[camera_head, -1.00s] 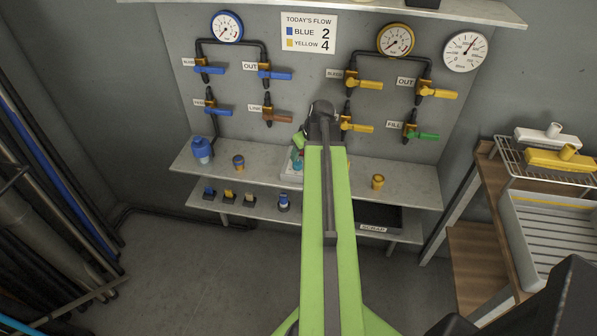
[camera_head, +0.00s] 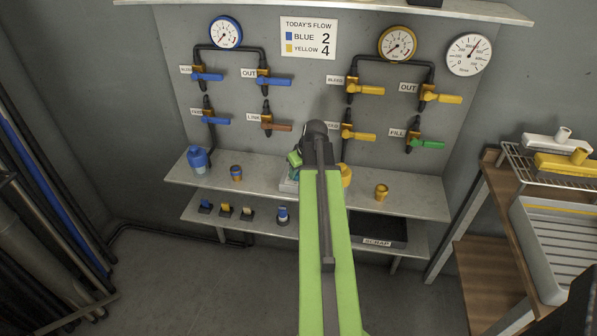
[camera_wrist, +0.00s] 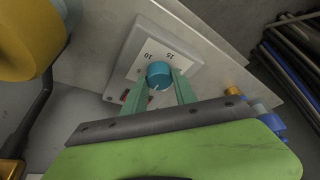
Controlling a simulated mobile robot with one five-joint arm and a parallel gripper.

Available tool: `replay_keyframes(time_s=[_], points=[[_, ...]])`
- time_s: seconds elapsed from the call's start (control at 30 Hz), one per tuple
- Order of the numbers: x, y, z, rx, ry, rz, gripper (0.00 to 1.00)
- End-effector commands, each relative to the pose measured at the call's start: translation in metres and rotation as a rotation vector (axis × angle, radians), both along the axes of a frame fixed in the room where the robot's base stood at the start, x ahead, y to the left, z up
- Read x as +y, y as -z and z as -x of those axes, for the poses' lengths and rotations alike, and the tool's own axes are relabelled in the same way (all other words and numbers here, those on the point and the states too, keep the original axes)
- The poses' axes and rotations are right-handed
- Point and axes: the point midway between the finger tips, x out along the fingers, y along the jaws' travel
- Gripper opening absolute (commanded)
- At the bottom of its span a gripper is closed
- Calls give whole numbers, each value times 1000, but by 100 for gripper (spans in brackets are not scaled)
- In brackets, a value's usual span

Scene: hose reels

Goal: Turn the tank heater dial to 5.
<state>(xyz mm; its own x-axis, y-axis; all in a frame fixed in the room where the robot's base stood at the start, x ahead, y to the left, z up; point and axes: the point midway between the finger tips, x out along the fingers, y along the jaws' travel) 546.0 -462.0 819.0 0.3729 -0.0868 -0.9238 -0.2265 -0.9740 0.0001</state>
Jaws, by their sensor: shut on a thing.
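The tank heater dial (camera_wrist: 159,74) is a teal round knob on a pale box (camera_wrist: 120,62) in the wrist view. The numbers 10 and 15 show upside down on its face plate. My gripper (camera_wrist: 160,84) has its two green fingers on either side of the knob, closed on it. The pointer setting is too small to read. In the head view my gripper (camera_head: 294,159) is mostly behind my arm, above the box (camera_head: 288,186) on the upper shelf. The dial itself is hidden there.
The upper shelf (camera_head: 415,200) holds a blue bottle (camera_head: 198,159) and yellow fittings. Valves with blue, yellow, orange and green handles line the wall above. A black scrap tray (camera_head: 385,231) is below. In the wrist view a large yellow part (camera_wrist: 30,35) looms close at left.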

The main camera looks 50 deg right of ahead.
Motion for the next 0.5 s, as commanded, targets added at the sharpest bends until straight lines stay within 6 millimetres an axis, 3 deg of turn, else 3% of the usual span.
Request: replay_keyframes(time_s=[0.5], points=[[2, 0, 0, 1, 79, 0, 0]])
